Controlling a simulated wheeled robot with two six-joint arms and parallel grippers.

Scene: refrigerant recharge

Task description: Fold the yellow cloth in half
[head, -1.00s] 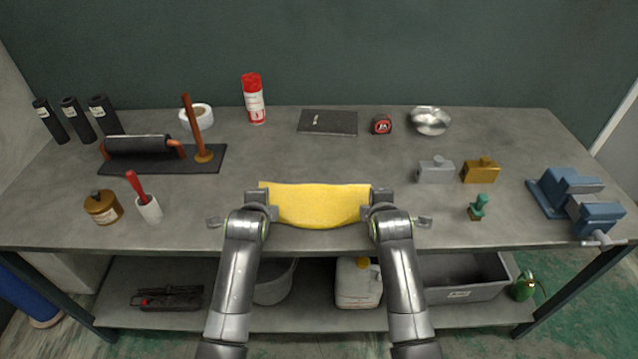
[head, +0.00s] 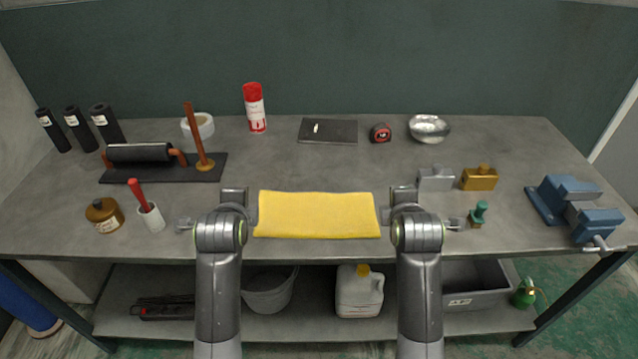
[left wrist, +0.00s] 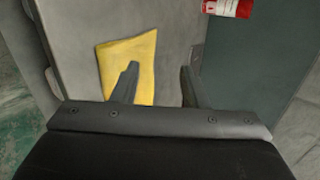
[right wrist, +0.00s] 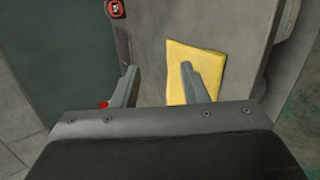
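The yellow cloth (head: 317,215) lies flat on the workbench near its front edge, as a neat, wide rectangle. I cannot make out its layers. My left gripper (head: 243,204) is at the cloth's left end and my right gripper (head: 398,204) at its right end. In the left wrist view the fingers (left wrist: 158,84) are spread with nothing between them, and one finger covers part of the cloth (left wrist: 143,55). In the right wrist view the fingers (right wrist: 160,84) are also spread and empty, with one in front of the cloth (right wrist: 205,62).
Close to my right gripper stand a grey block (head: 436,180), a brass block (head: 478,179) and a small green-topped item (head: 478,213). A blue vise (head: 580,205) is at the right. A brush holder (head: 151,218) and brown jar (head: 103,215) are at the left.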

